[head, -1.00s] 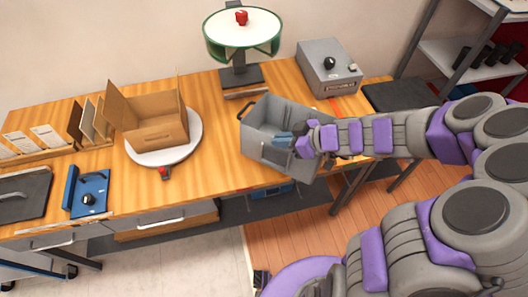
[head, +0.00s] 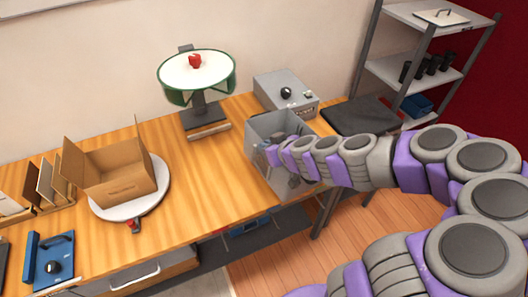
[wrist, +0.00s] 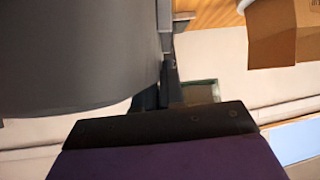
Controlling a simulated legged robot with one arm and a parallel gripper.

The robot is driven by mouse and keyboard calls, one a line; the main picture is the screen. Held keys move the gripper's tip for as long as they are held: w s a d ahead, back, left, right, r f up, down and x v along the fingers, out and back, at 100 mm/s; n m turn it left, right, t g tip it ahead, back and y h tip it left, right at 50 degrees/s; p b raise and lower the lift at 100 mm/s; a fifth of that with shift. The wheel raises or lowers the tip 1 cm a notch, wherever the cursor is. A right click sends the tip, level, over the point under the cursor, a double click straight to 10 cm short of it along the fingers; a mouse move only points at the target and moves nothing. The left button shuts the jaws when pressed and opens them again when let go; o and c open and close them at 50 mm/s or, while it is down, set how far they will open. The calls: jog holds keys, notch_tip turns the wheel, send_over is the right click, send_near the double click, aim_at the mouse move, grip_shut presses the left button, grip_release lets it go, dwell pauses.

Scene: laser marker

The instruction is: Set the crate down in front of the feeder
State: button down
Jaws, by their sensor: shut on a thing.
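The grey open-topped crate (head: 280,124) is at the right part of the wooden bench, in front of the grey box with a black knob (head: 286,94). My gripper (head: 272,154) is shut on the crate's near side, and my arm hides part of it. In the wrist view a large grey surface, likely the crate (wrist: 75,55), fills the upper left beside my gripper (wrist: 168,90). I cannot tell whether the crate's base touches the bench. A green-rimmed round stand (head: 196,72) with a red knob is left of the crate; which unit is the feeder is not marked.
A cardboard box (head: 115,175) sits on a white turntable (head: 150,205) to the left, also partly in the wrist view. A dark pad (head: 358,116) lies right of the grey box. A shelf rack (head: 425,75) stands behind. Bare bench (head: 215,170) lies left of the crate.

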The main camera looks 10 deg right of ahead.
jog(key=w+d+r+m+t+h, duration=0.1)
jog(key=w+d+m+h, duration=0.3)
jog(key=w+m, duration=0.1)
jog(key=shift+r+h, duration=0.4)
